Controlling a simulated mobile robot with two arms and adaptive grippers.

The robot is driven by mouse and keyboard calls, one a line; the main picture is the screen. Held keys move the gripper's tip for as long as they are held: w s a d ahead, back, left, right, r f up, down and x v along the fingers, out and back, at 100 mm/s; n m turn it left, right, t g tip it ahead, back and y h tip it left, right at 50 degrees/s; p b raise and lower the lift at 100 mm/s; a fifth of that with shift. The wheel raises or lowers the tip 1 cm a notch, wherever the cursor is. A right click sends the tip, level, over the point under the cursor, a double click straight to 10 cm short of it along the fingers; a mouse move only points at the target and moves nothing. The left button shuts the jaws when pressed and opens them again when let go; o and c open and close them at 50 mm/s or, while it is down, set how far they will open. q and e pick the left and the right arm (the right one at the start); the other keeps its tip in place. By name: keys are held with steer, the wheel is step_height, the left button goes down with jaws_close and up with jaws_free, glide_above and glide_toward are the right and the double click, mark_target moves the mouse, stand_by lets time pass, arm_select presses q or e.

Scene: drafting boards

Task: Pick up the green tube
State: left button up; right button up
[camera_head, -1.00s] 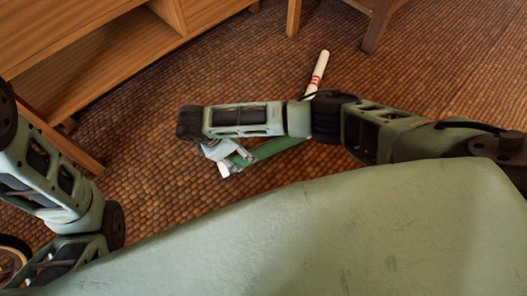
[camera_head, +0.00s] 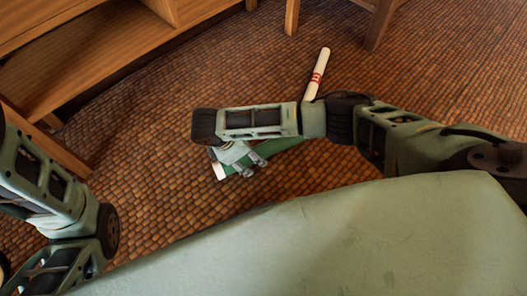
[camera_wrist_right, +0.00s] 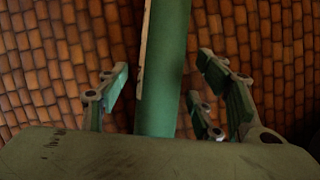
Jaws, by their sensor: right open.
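The green tube (camera_head: 285,145) lies on the woven floor, partly hidden behind my right arm in the head view. Its pale end shows at the left. My right gripper (camera_head: 256,166) is open and over the tube near that end. In the right wrist view the tube (camera_wrist_right: 165,70) runs up the picture between the spread fingers of the gripper (camera_wrist_right: 164,78), with gaps at both sides. A thin pale strip shows along the tube's left edge. My left arm shows at the left of the head view, but its gripper is not visible.
A white pin-like object with red bands (camera_head: 317,75) lies just beyond my right arm. A wooden cabinet (camera_head: 90,65) stands at the upper left, and wooden furniture legs (camera_head: 378,25) at the top. The floor at the upper right is clear.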

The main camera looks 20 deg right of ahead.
steer(key=shift+c, duration=0.3)
steer(key=c, duration=1.3)
steer(key=shift+c, duration=0.3)
steer(key=shift+r, duration=0.15)
